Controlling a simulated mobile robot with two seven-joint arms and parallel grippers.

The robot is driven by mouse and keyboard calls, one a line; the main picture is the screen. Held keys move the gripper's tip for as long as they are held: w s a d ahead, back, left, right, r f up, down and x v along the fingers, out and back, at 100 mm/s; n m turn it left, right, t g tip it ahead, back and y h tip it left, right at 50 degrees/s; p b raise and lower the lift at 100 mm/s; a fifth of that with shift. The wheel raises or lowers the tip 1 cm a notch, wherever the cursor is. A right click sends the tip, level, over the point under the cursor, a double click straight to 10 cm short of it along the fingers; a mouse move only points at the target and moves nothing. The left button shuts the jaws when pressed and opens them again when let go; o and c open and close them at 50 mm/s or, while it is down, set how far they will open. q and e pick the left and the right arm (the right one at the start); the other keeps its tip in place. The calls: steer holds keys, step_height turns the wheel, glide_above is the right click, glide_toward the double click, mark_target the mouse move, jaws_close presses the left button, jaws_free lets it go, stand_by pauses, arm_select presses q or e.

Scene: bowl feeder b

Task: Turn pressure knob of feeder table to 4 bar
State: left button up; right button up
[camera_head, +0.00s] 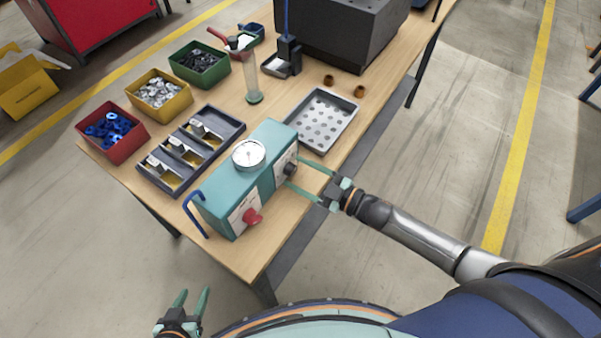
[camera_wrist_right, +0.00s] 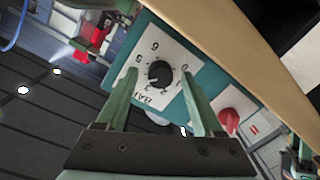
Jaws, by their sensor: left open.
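The teal feeder control box (camera_head: 223,196) stands near the table's front edge. Its black pressure knob (camera_head: 290,169) is on the front face. In the right wrist view the knob (camera_wrist_right: 160,73) sits on a white numbered scale plate; its pale mark points to the lower left, around 3, but the exact reading is unclear. My right gripper (camera_head: 305,178) is open in front of the knob, its green fingers (camera_wrist_right: 160,92) one on each side with gaps between. My left gripper (camera_head: 192,296) is open and empty, low in front of the table.
A round gauge (camera_head: 249,154) tops the box; its reading is too small. A red switch (camera_head: 252,216) is beside the knob. A blue hook-shaped piece (camera_head: 191,211) is at the left end. A grey perforated tray (camera_head: 341,143) and a compartment tray (camera_head: 233,127) stand close by.

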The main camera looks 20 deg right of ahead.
steer(key=v, duration=1.2)
steer(key=shift+s, duration=0.25)
steer(key=s+a+f+m+g+h, duration=0.4)
steer(key=s+f+m+h, duration=0.4)
steer(key=m, duration=0.4)
steer(key=shift+s+a+f+h, duration=0.35)
steer(key=shift+s+a+h, duration=0.05)
steer(key=shift+a+h, duration=0.2)
stand_by(1.1)
